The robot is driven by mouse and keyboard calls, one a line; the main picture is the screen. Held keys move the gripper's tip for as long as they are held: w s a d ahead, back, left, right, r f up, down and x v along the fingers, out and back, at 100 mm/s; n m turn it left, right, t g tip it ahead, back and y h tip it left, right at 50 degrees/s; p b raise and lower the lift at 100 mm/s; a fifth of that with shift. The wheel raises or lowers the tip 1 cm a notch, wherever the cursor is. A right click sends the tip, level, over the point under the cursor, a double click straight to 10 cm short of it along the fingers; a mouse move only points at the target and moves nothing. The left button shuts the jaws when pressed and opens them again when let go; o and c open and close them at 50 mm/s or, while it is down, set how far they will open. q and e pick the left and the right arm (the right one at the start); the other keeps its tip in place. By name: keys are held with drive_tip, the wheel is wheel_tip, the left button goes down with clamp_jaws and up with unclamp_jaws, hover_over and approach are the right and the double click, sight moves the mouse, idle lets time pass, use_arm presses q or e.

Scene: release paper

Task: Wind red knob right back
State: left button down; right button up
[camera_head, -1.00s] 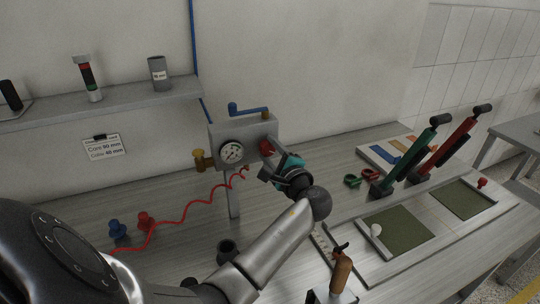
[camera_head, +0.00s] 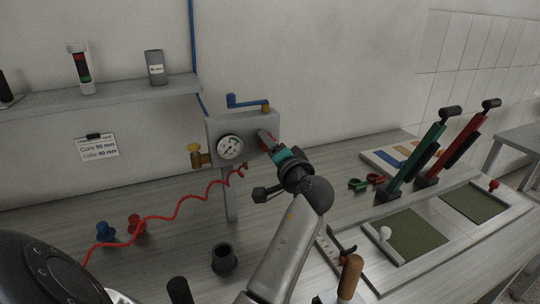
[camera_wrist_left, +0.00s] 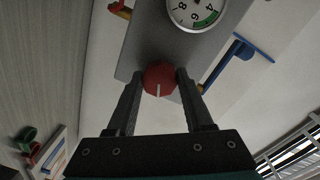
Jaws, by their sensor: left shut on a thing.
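The red knob (camera_wrist_left: 159,78) with a white mark line sits on the face of the grey box (camera_head: 222,127). In the left wrist view the two fingers of my left gripper (camera_wrist_left: 160,84) stand on either side of the knob and are shut on it. The mark points down toward the gripper body. In the head view my left gripper (camera_head: 271,143) reaches the box's right side and mostly hides the knob. The round gauge (camera_head: 230,148) sits left of the knob, with a green arc on its dial (camera_wrist_left: 197,12). My right gripper is not in view.
A blue crank (camera_head: 246,103) tops the box, and a brass knob (camera_head: 195,151) is at its left. A coiled red hose (camera_head: 180,205) crosses the bench. A black cup (camera_head: 224,258) stands near my forearm. Green (camera_head: 414,160) and red (camera_head: 456,148) levers stand at right.

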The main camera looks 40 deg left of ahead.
use_arm(q)
drive_tip(key=shift+f+n+b, duration=0.2)
drive_tip(key=shift+n+b, duration=2.95)
drive_tip(key=shift+n, duration=0.25)
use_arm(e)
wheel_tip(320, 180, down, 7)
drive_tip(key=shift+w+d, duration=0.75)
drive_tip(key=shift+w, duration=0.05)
use_arm(q)
drive_tip(key=c, duration=0.7)
unclamp_jaws()
drive_tip(key=shift+r, duration=0.1)
drive_tip(key=o, duration=0.4)
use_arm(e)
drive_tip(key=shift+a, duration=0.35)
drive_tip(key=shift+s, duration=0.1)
